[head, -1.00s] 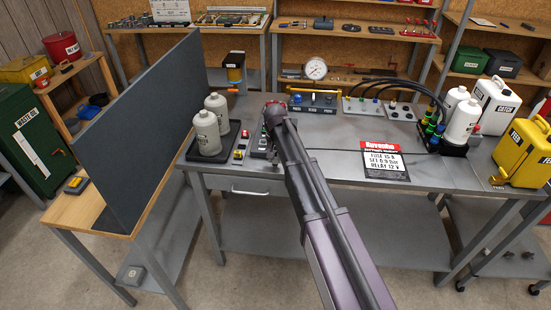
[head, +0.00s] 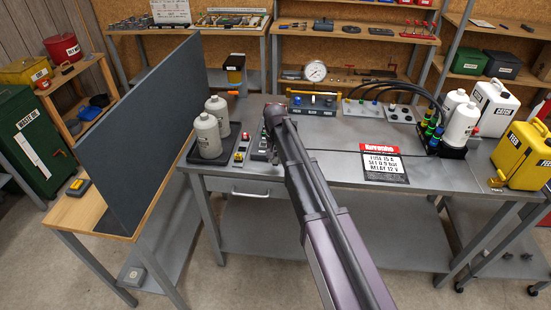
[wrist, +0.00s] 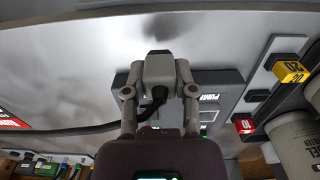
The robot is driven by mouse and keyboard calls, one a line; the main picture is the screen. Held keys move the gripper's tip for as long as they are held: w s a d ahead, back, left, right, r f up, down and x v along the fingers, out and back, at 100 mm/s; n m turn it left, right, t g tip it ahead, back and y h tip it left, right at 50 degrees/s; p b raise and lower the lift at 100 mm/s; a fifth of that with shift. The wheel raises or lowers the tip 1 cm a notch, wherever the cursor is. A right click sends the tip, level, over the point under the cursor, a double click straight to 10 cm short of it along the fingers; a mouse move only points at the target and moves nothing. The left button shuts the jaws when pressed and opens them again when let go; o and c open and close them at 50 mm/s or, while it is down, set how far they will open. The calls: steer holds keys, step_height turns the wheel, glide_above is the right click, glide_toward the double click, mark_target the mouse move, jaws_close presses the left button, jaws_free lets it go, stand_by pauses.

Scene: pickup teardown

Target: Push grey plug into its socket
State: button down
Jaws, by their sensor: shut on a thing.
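A grey plug (wrist: 160,72) with a black cable sits between the two fingers of my gripper (wrist: 160,82) in the wrist view. My gripper is shut on it. Behind the plug is a dark grey panel (wrist: 228,80) with a label reading in part PUMP. The plug overlaps the panel, and its socket is not visible. I cannot tell whether the plug touches the panel. In the head view the panel (head: 259,145) shows just left of my arm, on the metal bench. My arm hides the gripper tips and the plug there.
Two grey bottles (head: 209,135) stand in a black tray left of the panel. A strip with red and yellow tags (head: 241,150) lies between them. A dark upright screen (head: 145,140) stands left.

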steer(key=shift+r+p, duration=1.6)
steer(key=shift+r, duration=0.2)
